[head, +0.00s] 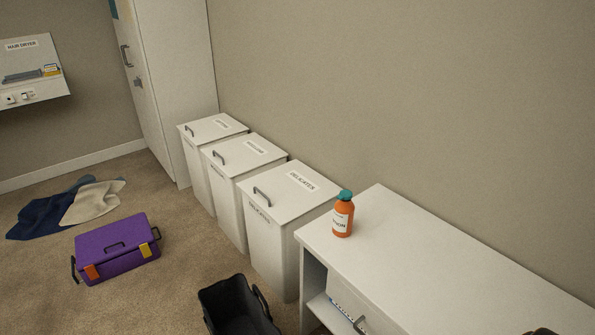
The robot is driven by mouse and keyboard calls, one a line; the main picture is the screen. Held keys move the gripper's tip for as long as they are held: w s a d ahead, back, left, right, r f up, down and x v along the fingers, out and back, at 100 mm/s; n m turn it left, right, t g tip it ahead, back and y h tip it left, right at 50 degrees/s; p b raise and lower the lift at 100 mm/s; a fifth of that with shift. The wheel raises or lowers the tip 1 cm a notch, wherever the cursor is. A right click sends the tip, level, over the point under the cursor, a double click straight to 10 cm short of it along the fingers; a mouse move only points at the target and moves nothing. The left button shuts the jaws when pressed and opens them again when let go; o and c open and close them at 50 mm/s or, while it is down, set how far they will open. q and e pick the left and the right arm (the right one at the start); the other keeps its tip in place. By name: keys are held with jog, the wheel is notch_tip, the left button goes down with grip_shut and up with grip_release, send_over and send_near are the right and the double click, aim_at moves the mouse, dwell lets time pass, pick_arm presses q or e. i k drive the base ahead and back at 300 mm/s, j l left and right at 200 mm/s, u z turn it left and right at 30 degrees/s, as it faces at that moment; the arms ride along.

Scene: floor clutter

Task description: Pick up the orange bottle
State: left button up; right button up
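The orange bottle (342,218) has a teal cap and a white label. It stands upright on the white cabinet top (420,250), near its far left end. Neither of my grippers can be made out in the head view. A small dark shape shows at the bottom right edge, too cut off to identify.
Several white lidded bins (285,194) stand along the wall, left of the cabinet. A black open basket (236,306) is on the floor before them. A purple case (115,246) and crumpled cloths (66,208) lie on the carpet at left. The cabinet top around the bottle is clear.

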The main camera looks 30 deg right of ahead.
aim_at(343, 209)
jog(key=z, duration=1.3)
